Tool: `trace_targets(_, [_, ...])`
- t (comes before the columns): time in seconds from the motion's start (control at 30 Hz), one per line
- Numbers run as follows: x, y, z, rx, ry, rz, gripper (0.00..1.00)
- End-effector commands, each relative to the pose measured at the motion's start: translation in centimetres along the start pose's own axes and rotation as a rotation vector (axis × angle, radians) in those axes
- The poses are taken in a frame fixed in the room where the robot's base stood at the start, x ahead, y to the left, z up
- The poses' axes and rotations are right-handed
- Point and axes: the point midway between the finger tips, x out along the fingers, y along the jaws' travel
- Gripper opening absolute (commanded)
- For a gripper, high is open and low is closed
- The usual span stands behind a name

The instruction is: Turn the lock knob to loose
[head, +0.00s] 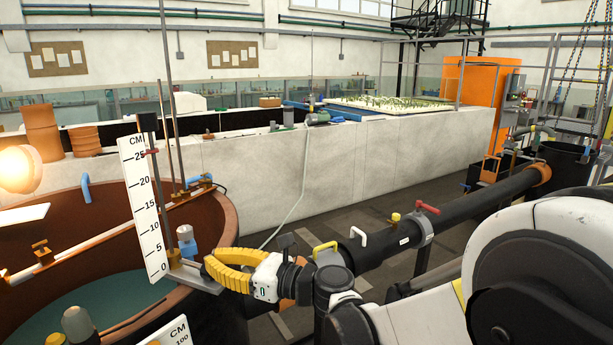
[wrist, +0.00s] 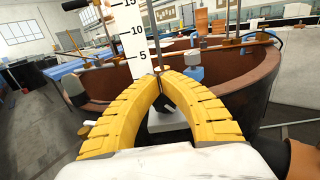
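A white CM scale board (head: 146,208) stands upright beside a thin metal rod (head: 157,125) at the rim of the brown tank. A brass fitting (head: 175,256) sits at its foot; it also shows in the wrist view (wrist: 157,70). I cannot make out a separate lock knob or its setting. My gripper (head: 210,266) has yellow fingers and reaches the foot of the scale from the right. In the wrist view my gripper's (wrist: 158,80) tips come together just in front of the brass fitting. They hide whatever lies between them, and contact is unclear.
The brown tank (head: 225,215) holds greenish water. A black pipe (head: 465,205) with a red-handled valve (head: 427,208) runs at right. A long white flume wall (head: 400,155) lies behind.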

Motion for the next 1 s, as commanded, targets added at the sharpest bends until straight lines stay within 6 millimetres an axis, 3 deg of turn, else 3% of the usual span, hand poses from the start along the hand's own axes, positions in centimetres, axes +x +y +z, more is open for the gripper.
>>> trace_targets(0.4, [-0.1, 1.2, -0.4, -0.002, 0.003, 0.001, 0.0])
trace_targets(1.0, [-0.2, 1.4, -0.4, -0.004, 0.005, -0.005, 0.0])
